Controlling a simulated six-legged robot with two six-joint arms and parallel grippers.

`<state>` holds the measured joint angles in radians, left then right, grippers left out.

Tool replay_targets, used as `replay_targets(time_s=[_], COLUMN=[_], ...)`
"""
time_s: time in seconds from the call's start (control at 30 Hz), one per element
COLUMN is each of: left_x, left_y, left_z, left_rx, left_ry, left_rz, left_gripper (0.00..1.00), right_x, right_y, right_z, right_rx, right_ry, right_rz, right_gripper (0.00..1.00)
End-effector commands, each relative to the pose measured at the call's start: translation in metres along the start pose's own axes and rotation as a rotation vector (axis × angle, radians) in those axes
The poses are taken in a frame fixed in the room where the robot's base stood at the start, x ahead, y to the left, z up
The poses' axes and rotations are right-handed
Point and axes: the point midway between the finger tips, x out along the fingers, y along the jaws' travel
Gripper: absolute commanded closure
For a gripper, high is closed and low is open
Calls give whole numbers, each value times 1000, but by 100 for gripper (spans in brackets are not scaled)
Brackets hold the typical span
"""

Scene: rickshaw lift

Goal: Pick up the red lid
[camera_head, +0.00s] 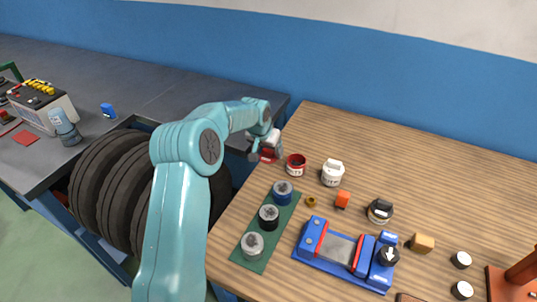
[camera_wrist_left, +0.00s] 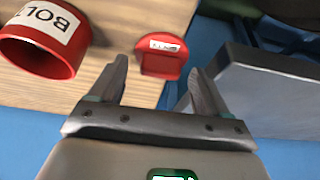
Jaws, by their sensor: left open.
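The red lid (camera_wrist_left: 163,62) with a small white label lies on the wooden table near its edge. In the left wrist view it shows just ahead of and between the open fingers of my left gripper (camera_wrist_left: 159,70), with no visible grip on it. In the head view the lid (camera_head: 268,155) is partly hidden by my left gripper (camera_head: 264,150), which is over the table's left edge. A red cup (camera_head: 296,168) with a white label stands to the right of the lid, open at the top; it also shows in the left wrist view (camera_wrist_left: 40,48). My right gripper is not in view.
A white canister (camera_head: 332,174) and a blue cup (camera_head: 282,193) on a green mat (camera_head: 250,264) stand nearby. A blue vise-like device (camera_head: 340,255) is nearer. Black tires (camera_head: 105,185) stand left of the table. The table's back is clear.

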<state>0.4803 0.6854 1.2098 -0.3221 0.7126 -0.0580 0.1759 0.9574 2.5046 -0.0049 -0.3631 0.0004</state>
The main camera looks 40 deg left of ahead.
Motion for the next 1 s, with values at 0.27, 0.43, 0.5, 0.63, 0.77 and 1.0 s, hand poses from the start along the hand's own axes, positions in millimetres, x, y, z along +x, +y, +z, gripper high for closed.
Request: replay_targets(time_s=[0.27, 0.43, 0.5, 0.63, 0.77, 1.0], left_x=[-1, 0, 0, -2, -10, -55], left_y=[0, 0, 0, 0, 0, 0], left_z=[0, 0, 0, 0, -4, -24], left_rx=[0, 1, 1, 1, 1, 1], left_ry=[1, 0, -1, -1, 1, 7], left_rz=[0, 0, 0, 0, -1, -1], left_gripper=[66, 83, 83, 83, 83, 83], right_x=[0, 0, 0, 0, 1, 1], right_y=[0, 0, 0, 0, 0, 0], right_z=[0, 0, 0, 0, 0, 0], right_rx=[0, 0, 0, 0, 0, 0], right_ry=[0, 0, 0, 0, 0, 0], right_rz=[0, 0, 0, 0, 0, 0], right_gripper=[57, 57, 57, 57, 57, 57])
